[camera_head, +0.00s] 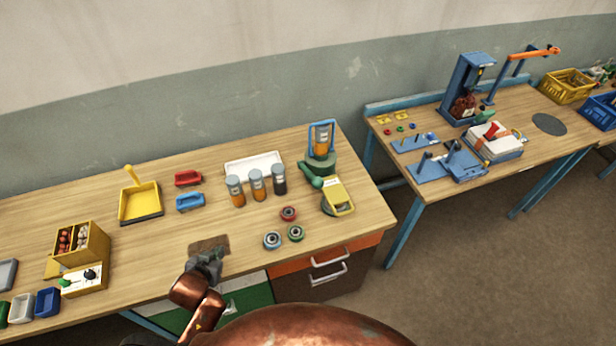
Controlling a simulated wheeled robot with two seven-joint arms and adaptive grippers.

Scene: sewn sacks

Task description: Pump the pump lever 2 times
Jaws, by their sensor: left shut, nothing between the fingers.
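A green device (321,165) stands at the right end of the wooden bench. It has a round base and a blue frame around an amber container (321,140). A short green arm (311,177) sticks out at its front left; I cannot tell for certain whether this is the pump lever. A yellow-framed part (341,197) on a green base sits just in front of it. My left gripper (206,262) is shut and empty over the bench's front edge, near a brown patch, well to the left of and apart from the green device. My right gripper is out of view.
Three capped jars (257,186) stand before a white tray (254,162). Several small rings (272,240) lie near the front edge. A yellow dustpan (140,202) and red and blue handled blocks (190,201) lie left. A second bench (500,180) stands right, across a gap.

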